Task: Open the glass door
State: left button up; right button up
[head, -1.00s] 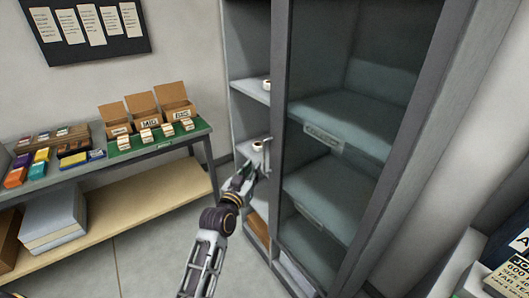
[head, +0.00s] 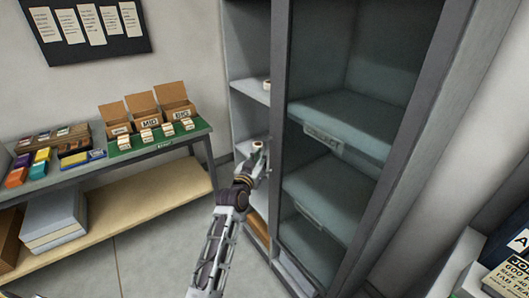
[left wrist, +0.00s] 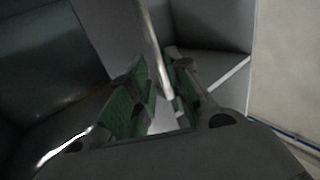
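The glass door (head: 350,120) covers the right part of a tall grey cabinet, with a dark frame (head: 279,90) along its left edge. Its slim metal handle (head: 267,157) is on that edge; the left wrist view shows it as a pale bar (left wrist: 154,45). My left gripper (head: 255,168) is at the handle, partly hidden by its own arm in the head view. In the left wrist view, its green-padded fingers (left wrist: 161,93) stand apart on either side of the bar, with a gap visible. My right gripper is not in view.
A table (head: 170,145) with cardboard boxes and coloured packs stands at the left. Boxes (head: 505,275) sit at the lower right. The floor (head: 140,265) between table and cabinet is clear.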

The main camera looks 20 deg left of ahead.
pick_arm(q)
jog(key=w, duration=0.4)
jog(key=shift+d, duration=0.15)
grip_shut()
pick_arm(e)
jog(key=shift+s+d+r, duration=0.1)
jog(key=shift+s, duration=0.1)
